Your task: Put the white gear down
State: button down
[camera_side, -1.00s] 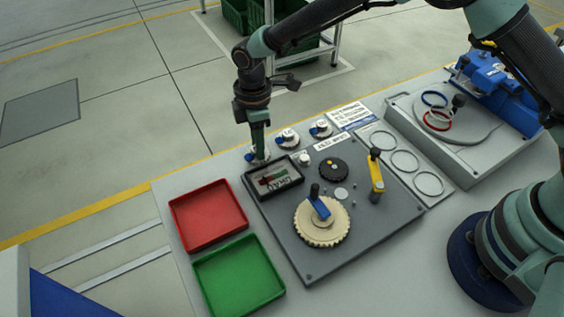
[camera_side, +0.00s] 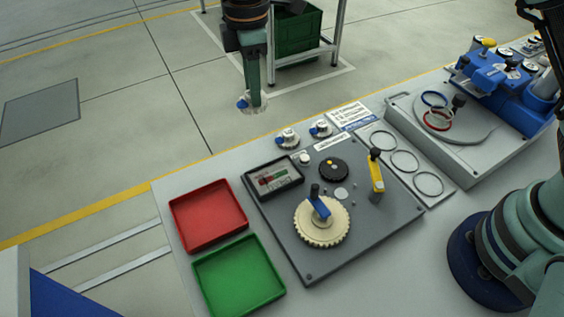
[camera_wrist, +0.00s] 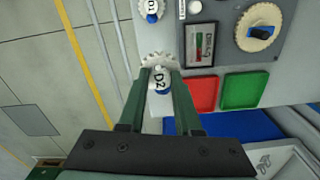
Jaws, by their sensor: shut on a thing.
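My gripper (camera_side: 254,100) is shut on a small white gear (camera_side: 248,107) and holds it up above the back edge of the bench. In the wrist view the toothed white gear (camera_wrist: 150,59) sits between the fingertips of my gripper (camera_wrist: 161,83), with a round top marked D2 and some blue on it. Two similar white gears with blue parts, one nearer (camera_side: 287,139) and one farther right (camera_side: 321,128), stand at the back of the bench. A large cream gear (camera_side: 334,237) with a blue and black handle lies on the dark grey plate (camera_side: 285,245).
A red tray (camera_side: 206,216) and a green tray (camera_side: 238,277) stand empty at the left. The plate carries a small display (camera_side: 274,178), a black knob (camera_side: 334,169) and an upright yellow lever (camera_side: 376,175). A blue vise-like device (camera_side: 500,80) stands at the far right.

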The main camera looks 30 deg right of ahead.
notch_tip(320, 180, up, 5)
jog(key=s+d+r+m, duration=0.1)
jog(key=s+d, duration=0.4)
jog(key=s, duration=0.4)
jog(key=s+d+r, duration=0.2)
jog(key=s+d, duration=0.2)
jog(key=s, duration=0.5)
notch_tip(320, 180, down, 20)
jog(key=shift+s+d+f, duration=0.15)
jog(key=shift+f, duration=0.05)
jog(key=shift+f, duration=0.1)
jog(key=c, duration=0.6)
grip_release()
